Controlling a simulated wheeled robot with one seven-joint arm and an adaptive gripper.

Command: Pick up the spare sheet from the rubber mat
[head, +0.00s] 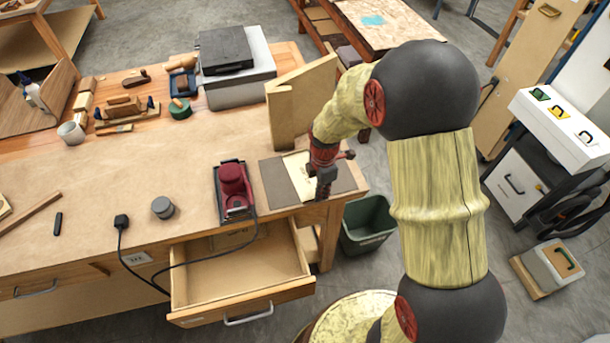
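The rubber mat (275,186) is a flat dark grey piece at the right end of the workbench. A thin pale sheet (297,168) lies on it, with some small dark marking on its face. My gripper (323,192) points down over the right part of the mat and covers part of the sheet. I cannot tell whether its fingertips touch the sheet or hover above it. The fingers are small and dark here, and whether they are open or shut does not show.
A dark red tool (233,187) with a cable stands left of the mat. A tall wooden form (290,110) stands behind it. An open drawer (240,280) juts out below the bench front. A green bin (367,220) is on the floor right of the bench.

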